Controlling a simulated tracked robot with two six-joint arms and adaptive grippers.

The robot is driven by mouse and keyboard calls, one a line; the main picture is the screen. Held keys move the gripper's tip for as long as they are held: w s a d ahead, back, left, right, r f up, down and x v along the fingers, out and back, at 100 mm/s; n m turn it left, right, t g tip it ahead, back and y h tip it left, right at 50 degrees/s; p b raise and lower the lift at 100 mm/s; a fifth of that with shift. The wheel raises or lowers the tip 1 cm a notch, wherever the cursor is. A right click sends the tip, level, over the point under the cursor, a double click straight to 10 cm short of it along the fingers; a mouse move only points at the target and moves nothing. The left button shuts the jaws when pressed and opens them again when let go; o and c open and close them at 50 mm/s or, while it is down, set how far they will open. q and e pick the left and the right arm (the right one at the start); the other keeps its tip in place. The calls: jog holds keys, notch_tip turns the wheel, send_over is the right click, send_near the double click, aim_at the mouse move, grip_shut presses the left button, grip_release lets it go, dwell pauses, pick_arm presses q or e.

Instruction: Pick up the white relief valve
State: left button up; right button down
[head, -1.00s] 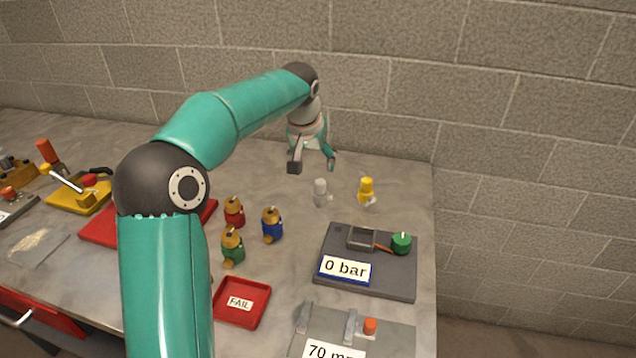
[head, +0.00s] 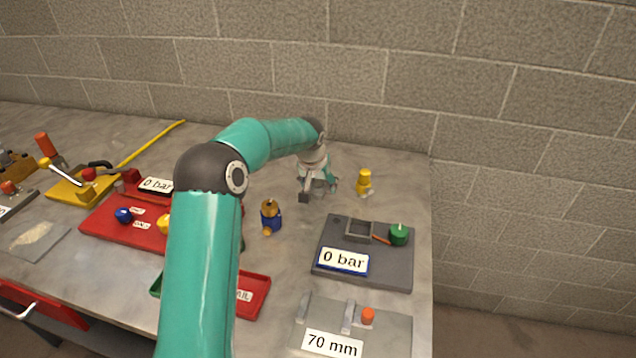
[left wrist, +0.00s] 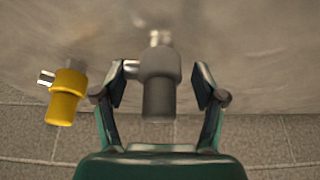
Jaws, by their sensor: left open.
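The white relief valve (left wrist: 159,80) looks grey in the left wrist view. It stands between the two open fingers of my left gripper (left wrist: 160,92), with a gap on its right side; its side outlet reaches close to the left finger. In the head view my left gripper (head: 319,192) is low over the back of the bench and hides the white valve. The yellow relief valve (head: 364,183) stands just to the right of the gripper, and it also shows in the left wrist view (left wrist: 67,95). My right gripper is not in view.
A blue valve (head: 270,217) stands in front of the gripper. A grey test block (head: 325,224) with a "0 bar" sign and a "70 mm" gauge plate (head: 395,340) lie at the right. A red FAIL tray (head: 262,284) is partly behind my arm. The wall is close behind.

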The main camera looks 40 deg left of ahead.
pick_arm(q)
grip_shut()
dwell(0.4)
jog(key=shift+s+f, duration=0.1)
